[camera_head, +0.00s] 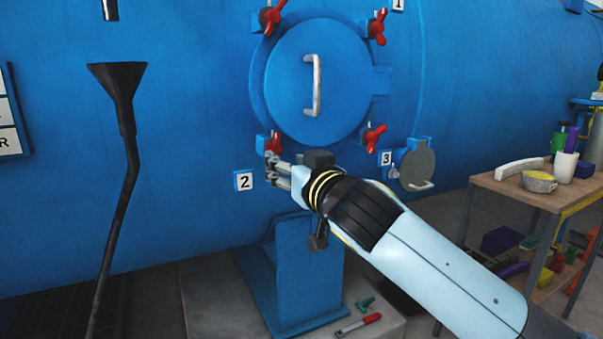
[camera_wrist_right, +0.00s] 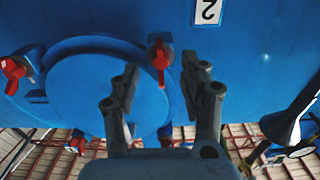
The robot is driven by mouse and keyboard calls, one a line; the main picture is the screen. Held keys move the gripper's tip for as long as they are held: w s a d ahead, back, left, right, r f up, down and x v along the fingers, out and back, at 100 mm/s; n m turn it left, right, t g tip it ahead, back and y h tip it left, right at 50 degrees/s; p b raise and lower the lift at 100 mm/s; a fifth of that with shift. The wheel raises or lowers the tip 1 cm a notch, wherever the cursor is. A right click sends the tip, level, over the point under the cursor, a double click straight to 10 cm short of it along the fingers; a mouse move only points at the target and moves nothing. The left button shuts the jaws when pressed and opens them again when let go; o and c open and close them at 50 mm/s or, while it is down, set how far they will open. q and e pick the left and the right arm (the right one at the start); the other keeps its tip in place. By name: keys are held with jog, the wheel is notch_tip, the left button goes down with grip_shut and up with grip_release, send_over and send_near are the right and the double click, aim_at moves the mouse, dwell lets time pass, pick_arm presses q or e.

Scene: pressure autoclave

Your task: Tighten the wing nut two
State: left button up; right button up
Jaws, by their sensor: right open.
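The red wing nut two (camera_head: 275,143) is at the lower left of the round blue autoclave door (camera_head: 340,90), just above the label "2" (camera_head: 243,181). My right gripper (camera_head: 271,167) is in front of the vessel, just below this nut and partly overlapping it in the head view. In the right wrist view, the nut (camera_wrist_right: 160,58) appears between and beyond the two open fingers (camera_wrist_right: 160,90). The fingers are empty, and no contact with the nut shows. My left gripper is in neither view.
Other red wing nuts (camera_head: 376,27) sit around the door, which has a pale handle (camera_head: 317,85). A black funnel on a bent pole (camera_head: 117,85) stands at left. A cluttered table (camera_head: 515,190) is at right. A red-handled tool (camera_head: 358,325) lies below.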

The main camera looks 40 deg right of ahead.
jog(key=v, duration=0.6)
jog(key=shift+s, duration=0.4)
jog(key=s+d+f+g+p, duration=0.1)
jog(key=s+f+g, duration=0.2)
jog(key=f, duration=0.9)
jog(key=s+f+g+y+p, duration=0.1)
jog(key=s+f+g, duration=0.2)
jog(key=f, duration=0.9)
jog(key=s+d+f+g+p, duration=0.1)
jog(key=s+f+g, duration=0.15)
jog(key=f, duration=0.95)
jog(key=s+a+f+g+y, duration=0.2)
jog(key=s+f+g, duration=0.2)
jog(key=s+f, duration=1.05)
jog(key=s+a+f+n+g, duration=0.1)
jog(key=s+f, duration=0.3)
jog(key=s, duration=0.7)
jog(key=s+a+f+n+g, duration=0.1)
jog(key=s+f+n+g, duration=0.1)
jog(key=s, duration=1)
jog(key=shift+a+f+g, duration=0.15)
jog(key=shift+f+g, duration=0.6)
jog(key=shift+f, duration=0.15)
